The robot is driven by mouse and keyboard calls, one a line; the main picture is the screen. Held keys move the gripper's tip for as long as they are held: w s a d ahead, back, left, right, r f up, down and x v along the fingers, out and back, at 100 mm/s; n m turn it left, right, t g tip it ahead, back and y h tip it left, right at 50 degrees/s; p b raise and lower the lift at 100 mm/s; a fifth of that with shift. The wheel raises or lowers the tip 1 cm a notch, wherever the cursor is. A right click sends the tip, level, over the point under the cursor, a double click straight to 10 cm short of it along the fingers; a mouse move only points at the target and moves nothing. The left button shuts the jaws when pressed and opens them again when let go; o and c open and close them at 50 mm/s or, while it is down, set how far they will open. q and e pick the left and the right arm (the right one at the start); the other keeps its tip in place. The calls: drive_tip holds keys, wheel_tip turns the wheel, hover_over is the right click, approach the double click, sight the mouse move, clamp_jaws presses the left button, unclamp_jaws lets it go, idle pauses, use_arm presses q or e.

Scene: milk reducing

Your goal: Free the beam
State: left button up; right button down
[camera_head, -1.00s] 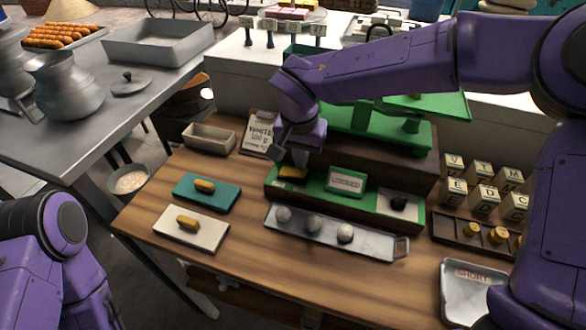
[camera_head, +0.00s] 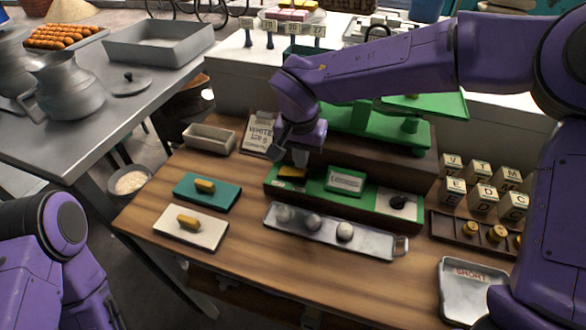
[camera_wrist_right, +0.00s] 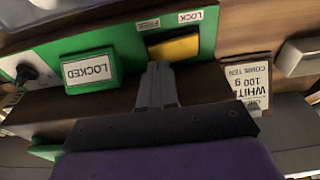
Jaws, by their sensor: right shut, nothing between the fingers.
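The green balance beam (camera_head: 365,122) sits on a dark wooden base (camera_head: 400,160) behind a green front panel (camera_head: 320,195). My left gripper is out of view.
A metal tray (camera_head: 375,247) with round weights lies in front of the panel. Teal (camera_head: 225,202) and white (camera_head: 205,238) boards hold yellow pieces. A white card (camera_head: 260,133) stands left of my gripper. Lettered cubes (camera_head: 483,200) stand right.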

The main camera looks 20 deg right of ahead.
sight(301, 172)
drive_tip(key=shift+f+b, duration=0.35)
drive_tip(key=shift+f, duration=0.75)
idle(0.6)
wheel_tip(301, 172, up, 7)
drive_tip(key=p, duration=0.9)
drive_tip(key=shift+r, duration=0.1)
idle(0.3)
